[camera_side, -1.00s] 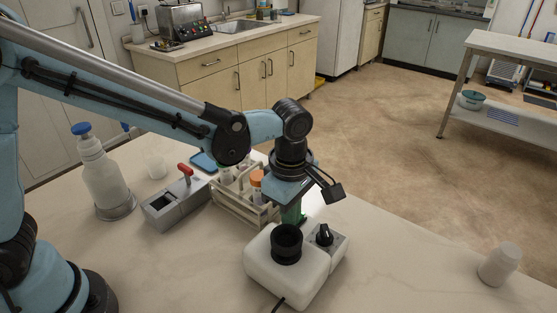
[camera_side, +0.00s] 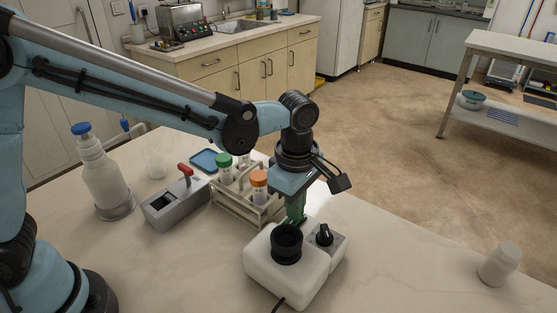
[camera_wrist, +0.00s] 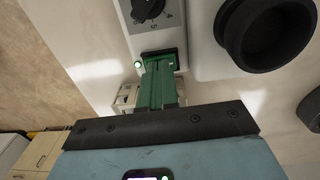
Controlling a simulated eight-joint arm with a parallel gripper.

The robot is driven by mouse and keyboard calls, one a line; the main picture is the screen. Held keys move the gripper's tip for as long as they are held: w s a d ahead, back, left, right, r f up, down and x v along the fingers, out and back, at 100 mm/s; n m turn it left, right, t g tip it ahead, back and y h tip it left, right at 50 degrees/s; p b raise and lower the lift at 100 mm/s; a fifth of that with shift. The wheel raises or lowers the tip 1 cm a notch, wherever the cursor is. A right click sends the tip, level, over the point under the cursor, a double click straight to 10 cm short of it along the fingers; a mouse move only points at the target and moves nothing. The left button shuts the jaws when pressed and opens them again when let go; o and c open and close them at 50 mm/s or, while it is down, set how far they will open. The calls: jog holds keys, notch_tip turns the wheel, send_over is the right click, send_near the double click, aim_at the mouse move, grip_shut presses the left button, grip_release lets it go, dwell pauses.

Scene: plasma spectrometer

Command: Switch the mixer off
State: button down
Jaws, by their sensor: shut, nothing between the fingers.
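The mixer (camera_side: 282,272) is a white rounded box with a black cup (camera_side: 287,243) on top. Its grey side panel carries a black knob (camera_side: 324,235), which also shows at the top of the wrist view (camera_wrist: 147,8). My gripper (camera_side: 296,220) has green fingers, shut and empty, pointing down at the far end of the panel behind the cup. In the wrist view the fingertips (camera_wrist: 158,60) overlap a dark rectangular switch (camera_wrist: 176,53) and hide most of it; I cannot tell whether they touch it. A small green light (camera_wrist: 138,64) glows beside it.
A wooden rack (camera_side: 238,205) with green- and orange-capped tubes stands just left of my gripper. Further left are a grey device with a red handle (camera_side: 173,203) and a blue-capped bottle (camera_side: 101,180).

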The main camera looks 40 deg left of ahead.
notch_tip(320, 180, up, 14)
jog(key=s, duration=0.2)
jog(key=shift+f, duration=0.15)
jog(key=shift+s, duration=0.1)
dwell(0.4)
jog(key=s+a+f+m+t, duration=0.3)
jog(key=a+m, duration=0.6)
jog(key=s+a+f+m+t, duration=0.4)
jog(key=a+m, duration=0.5)
jog(key=w+d+r+n+g, duration=0.3)
jog(key=w+d+n, duration=0.1)
jog(key=d+n, duration=0.5)
jog(key=w+d+r+n+g, duration=0.3)
jog(key=w+d+n, duration=0.1)
jog(key=d+n, duration=0.5)
jog(key=f, duration=0.4)
jog(key=w+f, duration=0.1)
jog(key=f, duration=0.8)
jog(key=shift+w, duration=0.25)
